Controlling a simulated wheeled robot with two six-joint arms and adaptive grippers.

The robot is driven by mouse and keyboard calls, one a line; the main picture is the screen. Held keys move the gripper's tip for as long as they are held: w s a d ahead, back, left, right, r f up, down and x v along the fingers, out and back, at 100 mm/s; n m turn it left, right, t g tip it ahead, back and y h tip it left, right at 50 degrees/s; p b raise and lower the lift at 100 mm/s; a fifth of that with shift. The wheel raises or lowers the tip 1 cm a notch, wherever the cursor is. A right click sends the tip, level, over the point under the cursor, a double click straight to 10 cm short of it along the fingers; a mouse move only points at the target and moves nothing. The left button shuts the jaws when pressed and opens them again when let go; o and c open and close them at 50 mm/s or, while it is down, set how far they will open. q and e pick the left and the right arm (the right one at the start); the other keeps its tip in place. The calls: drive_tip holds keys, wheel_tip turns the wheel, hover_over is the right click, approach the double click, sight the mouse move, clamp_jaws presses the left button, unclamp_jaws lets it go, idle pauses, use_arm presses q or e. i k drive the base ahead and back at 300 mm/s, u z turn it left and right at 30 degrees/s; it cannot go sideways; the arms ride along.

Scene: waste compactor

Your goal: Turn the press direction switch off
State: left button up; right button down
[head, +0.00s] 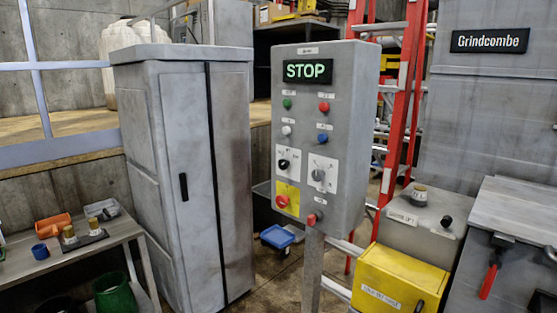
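A grey control panel (344,135) stands on a post in the middle of the head view. Its lit display (307,71) reads STOP in green. Below are green (287,104), red (324,106), white (287,130) and blue (322,139) buttons. Lower down are two rotary switches on white plates, a black knob (283,164) on the left and a grey knob (318,175) on the right. Their labels are too small to read, so I cannot tell which is the press direction switch or its setting. Neither gripper is in view.
A tall grey cabinet (178,160) stands left of the panel. A table (110,234) with small items is at the lower left. A red ladder (407,100) stands behind the panel. A yellow box (390,278) and grey machinery (485,110) marked Grindcombe are at the right.

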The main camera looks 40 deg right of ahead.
sight(283, 165)
drive_tip(key=z, duration=0.5)
drive_tip(key=i, duration=0.85)
drive_tip(key=z, duration=0.75)
